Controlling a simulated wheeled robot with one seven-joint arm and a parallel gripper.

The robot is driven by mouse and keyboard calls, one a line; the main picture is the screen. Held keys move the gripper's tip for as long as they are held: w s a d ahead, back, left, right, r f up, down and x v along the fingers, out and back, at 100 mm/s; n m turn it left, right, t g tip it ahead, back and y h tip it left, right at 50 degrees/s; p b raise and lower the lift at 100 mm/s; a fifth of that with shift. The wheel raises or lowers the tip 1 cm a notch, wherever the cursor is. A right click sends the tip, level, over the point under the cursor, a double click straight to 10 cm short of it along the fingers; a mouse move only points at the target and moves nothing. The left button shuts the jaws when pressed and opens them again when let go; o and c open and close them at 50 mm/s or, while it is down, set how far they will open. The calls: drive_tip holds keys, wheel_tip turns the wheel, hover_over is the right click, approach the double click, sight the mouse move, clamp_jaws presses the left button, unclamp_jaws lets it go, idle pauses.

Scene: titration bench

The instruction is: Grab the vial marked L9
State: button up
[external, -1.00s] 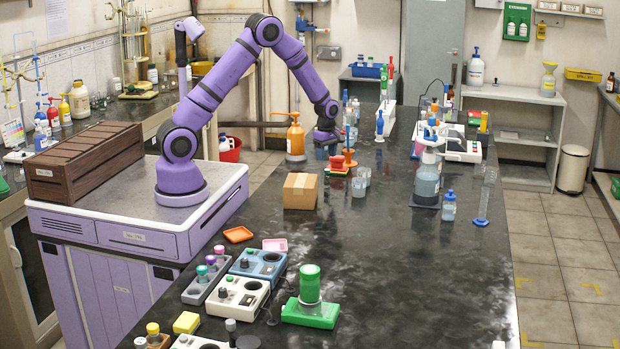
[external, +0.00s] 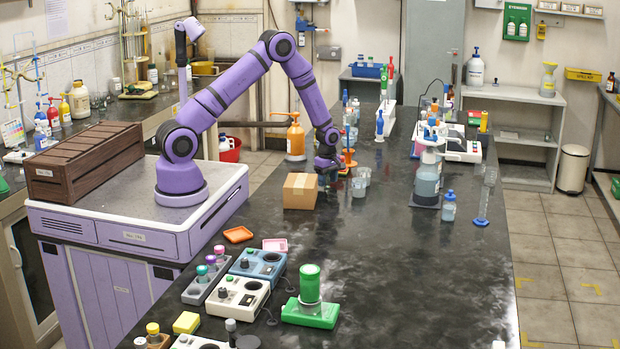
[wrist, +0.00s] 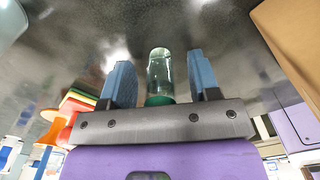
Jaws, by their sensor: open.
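A clear glass vial (wrist: 160,70) with a green end shows in the wrist view, between the two blue fingers of my gripper (wrist: 159,62). The fingers stand apart, with a visible gap on each side of the glass. No marking is readable on it, so I cannot tell whether it is L9. In the external view my gripper (external: 328,173) is low over the dark bench, just behind and right of the cardboard box, and I cannot make out the vial there.
The cardboard box (external: 301,191) is close beside my gripper. Small beakers (external: 359,187) stand to its right. An orange stand (wrist: 52,130) and stacked coloured pieces (wrist: 77,101) show at left in the wrist view.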

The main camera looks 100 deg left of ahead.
drive_tip(key=shift+c, duration=0.2)
drive_tip(key=c, duration=1)
drive_tip(key=shift+o, duration=0.2)
drive_tip(key=shift+r, duration=0.1)
